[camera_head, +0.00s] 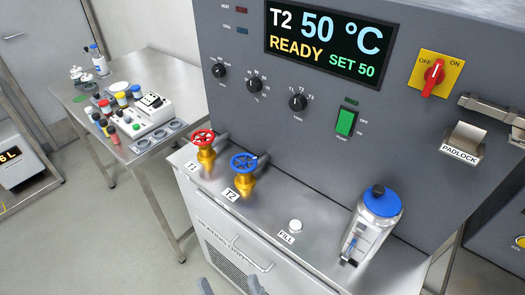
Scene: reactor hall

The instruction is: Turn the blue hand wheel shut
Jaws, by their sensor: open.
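The blue hand wheel (243,162) sits on a yellow-brass valve body (241,184) on the steel ledge, with a T2 label (231,195) in front of it. The wheel's spokes show, but I cannot tell its turn position. Two grey-blue fingertips of my gripper (230,284) show at the bottom edge, spread apart with nothing between them. They appear below the blue wheel in the picture and apart from it. The rest of my gripper is out of view.
A red hand wheel (203,137) labelled T1 stands close to the left. The control panel (290,140) rises behind. A side table (100,80) holds several bottles.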

